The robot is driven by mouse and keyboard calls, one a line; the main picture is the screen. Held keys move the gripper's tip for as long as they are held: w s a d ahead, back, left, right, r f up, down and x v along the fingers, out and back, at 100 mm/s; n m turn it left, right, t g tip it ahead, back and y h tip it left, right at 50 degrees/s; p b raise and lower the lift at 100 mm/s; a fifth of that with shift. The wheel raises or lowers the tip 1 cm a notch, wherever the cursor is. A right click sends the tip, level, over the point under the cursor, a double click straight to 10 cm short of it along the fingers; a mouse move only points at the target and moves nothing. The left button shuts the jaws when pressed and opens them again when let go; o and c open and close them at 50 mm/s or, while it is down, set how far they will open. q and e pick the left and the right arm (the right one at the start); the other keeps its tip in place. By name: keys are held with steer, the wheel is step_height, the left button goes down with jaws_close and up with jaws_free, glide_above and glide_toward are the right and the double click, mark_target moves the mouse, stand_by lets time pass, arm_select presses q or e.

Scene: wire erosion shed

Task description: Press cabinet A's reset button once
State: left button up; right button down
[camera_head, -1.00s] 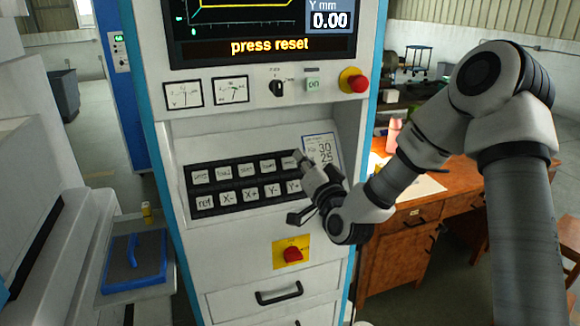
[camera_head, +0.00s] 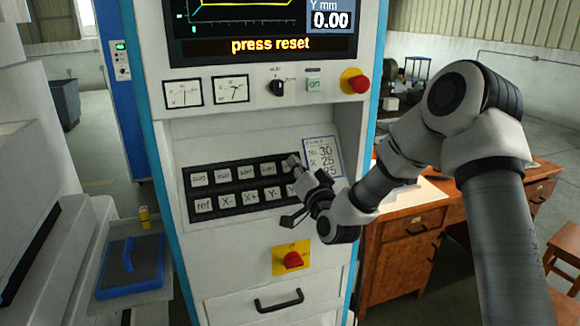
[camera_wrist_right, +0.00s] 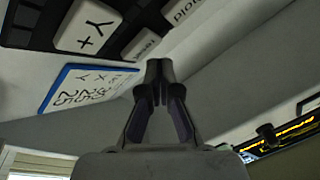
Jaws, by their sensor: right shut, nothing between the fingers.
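The white control cabinet with blue edges (camera_head: 232,285) stands in front of me; I see no letter naming it. Its screen (camera_head: 265,35) reads "press reset". Its black key panel (camera_head: 187,190) has two rows of white keys. My right gripper (camera_head: 293,161) is shut and empty at the upper row's right end, hiding the last key there in the head view. In the right wrist view, the shut fingertips (camera_wrist_right: 159,64) are close to a small key (camera_wrist_right: 146,44) whose label seems to read "reset". I cannot tell whether they touch it. My left gripper is not in view.
A red mushroom button (camera_head: 355,82) sits at the upper right and a red knob on a yellow plate (camera_head: 292,259) below the keys. A printed card (camera_head: 322,157) is beside the keys. A wooden desk (camera_head: 400,255) stands behind my right arm.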

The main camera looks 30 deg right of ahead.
stand_by(0.8)
steer(key=shift+w+f+b, duration=0.25)
steer(key=shift+w+b, duration=0.1)
steer(key=shift+b, duration=0.05)
steer(key=shift+w+d+f+b, duration=0.15)
steer(key=shift+w+f+b, duration=0.05)
steer(key=shift+w+b, duration=0.15)
stand_by(0.5)
steer(key=shift+s, duration=0.1)
steer(key=shift+s+a+r, duration=0.2)
steer(key=shift+s+r, duration=0.3)
steer(key=shift+s, duration=0.15)
